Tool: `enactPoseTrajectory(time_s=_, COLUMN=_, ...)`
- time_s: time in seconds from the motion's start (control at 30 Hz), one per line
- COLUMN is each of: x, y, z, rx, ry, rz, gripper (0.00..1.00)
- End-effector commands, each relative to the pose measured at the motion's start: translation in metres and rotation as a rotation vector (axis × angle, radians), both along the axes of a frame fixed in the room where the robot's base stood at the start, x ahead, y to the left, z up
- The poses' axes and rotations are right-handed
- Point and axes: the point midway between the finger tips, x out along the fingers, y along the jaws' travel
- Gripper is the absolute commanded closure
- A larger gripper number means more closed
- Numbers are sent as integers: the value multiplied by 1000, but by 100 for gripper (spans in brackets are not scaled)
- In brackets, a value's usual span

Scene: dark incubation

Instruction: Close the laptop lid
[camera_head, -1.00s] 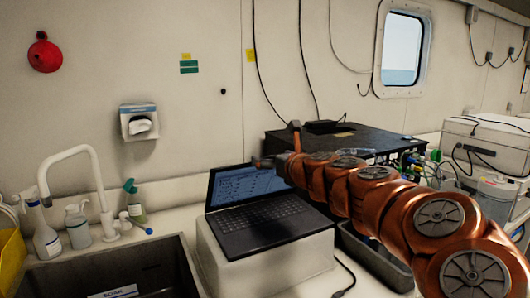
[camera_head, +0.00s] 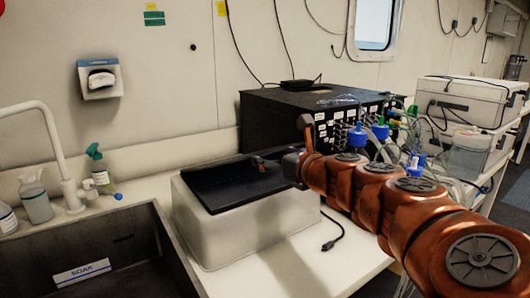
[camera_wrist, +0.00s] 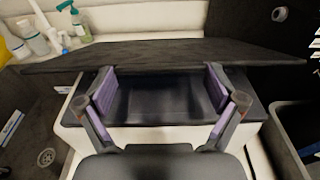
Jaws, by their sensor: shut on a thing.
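The black laptop sits on a white block. In the head view its lid (camera_head: 222,179) is folded down low over the base, and the screen and keyboard no longer show. In the wrist view the lid (camera_wrist: 160,55) runs as a dark slab across the upper part, with the dark laptop base (camera_wrist: 160,105) showing below it. My gripper (camera_head: 262,164) is at the lid's right side in the head view. Whether the lid touches the base is unclear.
The white block (camera_head: 240,235) stands on the counter beside a dark sink (camera_head: 100,250) on the left. A black equipment box (camera_head: 300,110) with tubes and blue-capped bottles stands behind. A cable plug (camera_head: 330,245) lies on the counter at right.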

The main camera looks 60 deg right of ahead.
Motion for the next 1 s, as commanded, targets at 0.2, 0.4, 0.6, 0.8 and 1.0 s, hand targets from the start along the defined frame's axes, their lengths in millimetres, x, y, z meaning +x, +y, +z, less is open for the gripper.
enactPoseTrajectory(time_s=0.2, x=-6, y=4, z=-27, rx=1, ry=2, rz=5, gripper=69)
enactPoseTrajectory(time_s=0.4, x=-7, y=7, z=-38, rx=1, ry=2, rz=11, gripper=69)
enactPoseTrajectory(time_s=0.6, x=-8, y=8, z=-41, rx=1, ry=3, rz=11, gripper=69)
enactPoseTrajectory(time_s=0.8, x=-8, y=8, z=-41, rx=1, ry=3, rz=11, gripper=69)
enactPoseTrajectory(time_s=1.0, x=-8, y=8, z=-41, rx=1, ry=3, rz=11, gripper=0)
